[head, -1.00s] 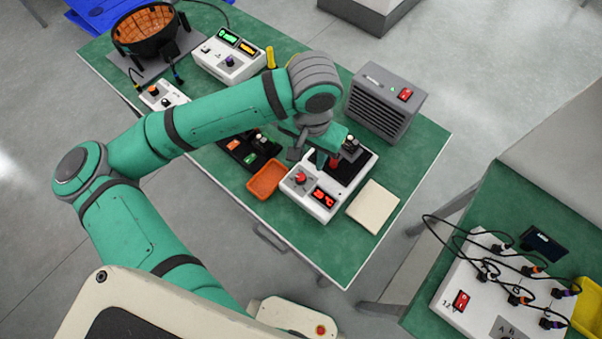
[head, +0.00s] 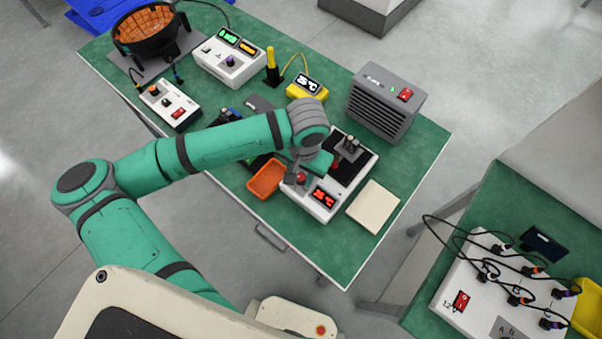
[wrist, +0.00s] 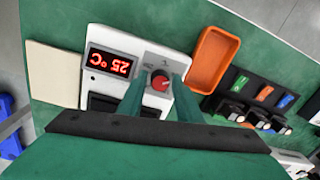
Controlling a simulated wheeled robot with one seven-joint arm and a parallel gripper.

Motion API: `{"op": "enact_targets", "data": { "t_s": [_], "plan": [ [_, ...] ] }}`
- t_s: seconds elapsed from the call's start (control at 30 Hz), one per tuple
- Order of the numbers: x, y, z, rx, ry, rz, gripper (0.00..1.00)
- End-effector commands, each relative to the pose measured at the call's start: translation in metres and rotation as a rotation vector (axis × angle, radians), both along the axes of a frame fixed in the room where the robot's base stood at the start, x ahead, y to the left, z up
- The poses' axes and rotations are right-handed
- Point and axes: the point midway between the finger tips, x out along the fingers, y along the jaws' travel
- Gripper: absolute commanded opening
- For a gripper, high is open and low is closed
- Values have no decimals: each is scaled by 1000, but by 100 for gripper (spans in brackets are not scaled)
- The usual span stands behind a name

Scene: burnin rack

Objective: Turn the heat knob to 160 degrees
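The heat knob (wrist: 160,82) is a red dial with a pale pointer on the white front panel of the hot plate (wrist: 135,45). The red display (wrist: 109,65) beside it reads 25 °C, upside down in the wrist view. In the head view the hot plate (head: 311,204) stands near the table's front edge, with the red knob (head: 301,178) partly hidden by my gripper. My gripper (wrist: 157,84) is open above the panel, with one finger on each side of the knob. I cannot tell whether the fingers touch it.
An orange tray (head: 265,179) lies left of the hot plate and a cream pad (head: 374,206) lies right. A grey vented box (head: 386,105) stands behind. A small metal-topped part (head: 347,147) sits on the dark plate.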

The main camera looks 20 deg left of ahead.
Motion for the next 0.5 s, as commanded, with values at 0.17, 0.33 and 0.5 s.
{"op": "enact_targets", "data": {
  "t_s": [0.17, 0.33, 0.5],
  "plan": [
    [0, 0, -1, 0, 0, 0, 32],
    [0, 0, -1, 0, 0, 0, 18],
    [0, 0, -1, 0, 0, -1, 2]
  ]
}}
